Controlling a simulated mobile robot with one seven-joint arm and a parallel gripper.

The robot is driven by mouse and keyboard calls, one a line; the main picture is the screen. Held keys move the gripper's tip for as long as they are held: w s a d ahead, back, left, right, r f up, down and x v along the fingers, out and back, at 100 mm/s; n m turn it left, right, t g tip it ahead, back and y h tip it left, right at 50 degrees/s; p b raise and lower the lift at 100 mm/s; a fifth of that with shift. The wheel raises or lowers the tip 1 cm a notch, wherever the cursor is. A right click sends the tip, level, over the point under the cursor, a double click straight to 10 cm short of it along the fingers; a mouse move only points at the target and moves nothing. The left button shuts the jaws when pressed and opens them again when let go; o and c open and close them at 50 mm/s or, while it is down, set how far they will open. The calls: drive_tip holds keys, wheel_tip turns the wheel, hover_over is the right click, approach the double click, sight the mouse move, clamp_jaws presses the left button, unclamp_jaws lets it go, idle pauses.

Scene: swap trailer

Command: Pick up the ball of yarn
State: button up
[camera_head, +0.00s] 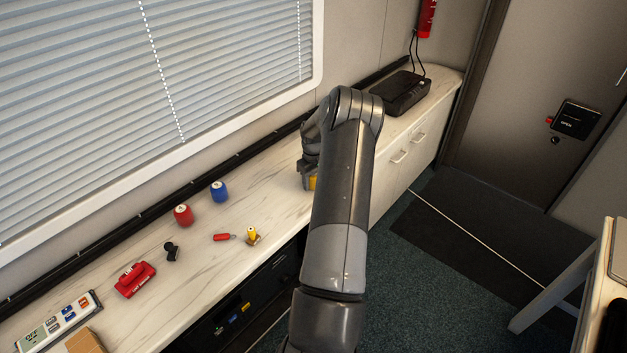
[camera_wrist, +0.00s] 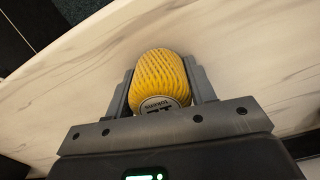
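The ball of yarn (camera_wrist: 160,80) is yellow with a pale, dark-lettered label at its near end. In the wrist view it sits between the two grey fingers of my gripper (camera_wrist: 160,88), with no clear gap on either side. My gripper appears shut on it. In the head view, my gripper (camera_head: 308,178) is low over the white counter, and a small yellow patch of the yarn (camera_head: 312,183) shows beside it. My arm hides most of the rest. I cannot tell whether the yarn still touches the counter.
Red (camera_head: 183,215) and blue (camera_head: 219,191) spools, a red pocketknife-like item (camera_head: 222,237), a small yellow-topped item (camera_head: 252,235), a black item (camera_head: 171,251) and a red object (camera_head: 135,279) lie left on the counter. A black box (camera_head: 401,92) stands behind my arm.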

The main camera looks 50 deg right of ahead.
drive_tip(key=c, duration=0.4)
drive_tip(key=shift+r, duration=0.1)
